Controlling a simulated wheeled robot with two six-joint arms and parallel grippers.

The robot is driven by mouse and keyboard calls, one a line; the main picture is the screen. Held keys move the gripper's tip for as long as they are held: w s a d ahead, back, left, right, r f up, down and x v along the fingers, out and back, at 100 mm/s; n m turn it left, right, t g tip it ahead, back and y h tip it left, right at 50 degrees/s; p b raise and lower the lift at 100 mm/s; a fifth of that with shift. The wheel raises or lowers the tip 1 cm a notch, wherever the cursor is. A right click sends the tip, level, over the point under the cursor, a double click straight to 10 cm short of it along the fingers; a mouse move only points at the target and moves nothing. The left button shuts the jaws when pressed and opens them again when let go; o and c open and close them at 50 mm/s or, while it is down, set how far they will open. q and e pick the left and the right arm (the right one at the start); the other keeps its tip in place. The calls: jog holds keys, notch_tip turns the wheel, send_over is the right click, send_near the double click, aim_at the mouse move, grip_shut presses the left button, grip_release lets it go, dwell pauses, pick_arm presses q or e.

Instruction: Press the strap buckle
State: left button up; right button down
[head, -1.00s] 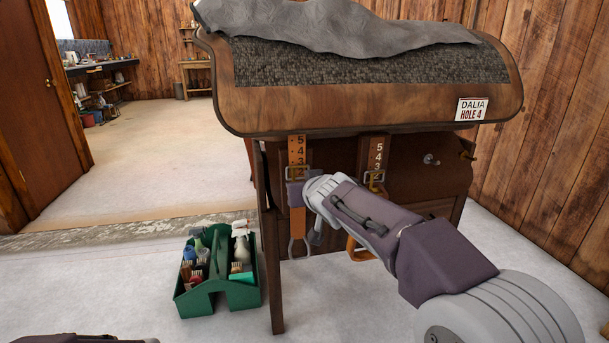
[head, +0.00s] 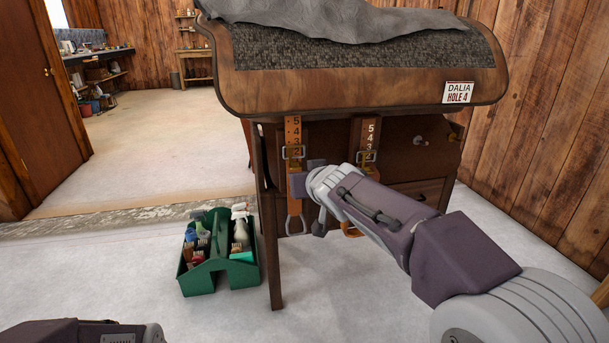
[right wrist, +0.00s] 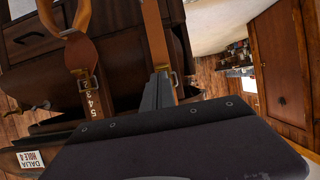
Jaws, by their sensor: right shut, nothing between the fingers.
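Two brown leather straps with numbered holes hang from the saddle stand. The left strap (head: 293,130) has a metal buckle (head: 293,152) near the number 2. The right strap (head: 370,132) has a buckle (head: 366,157) near the number 3; this strap also shows upside down in the right wrist view (right wrist: 88,85). My right gripper (head: 300,183) is shut and empty, at the left strap just below its buckle. In the right wrist view its fingers (right wrist: 158,94) cover part of that strap; contact cannot be told. My left gripper is out of view.
The wooden stand (head: 370,95) carries a grey cloth and a sign (head: 458,92) reading "DALIA HOLE 4". A green grooming tote (head: 208,280) stands on the floor at its left. The floor farther left is open. A plank wall (head: 560,130) stands at the right.

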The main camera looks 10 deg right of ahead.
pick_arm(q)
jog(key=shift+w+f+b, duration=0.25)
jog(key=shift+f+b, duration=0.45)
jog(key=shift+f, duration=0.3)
pick_arm(e)
jog(key=s+f, duration=0.1)
jog(key=s, duration=0.5)
jog(key=shift+s+d+f, duration=0.15)
jog(key=shift+f, duration=0.25)
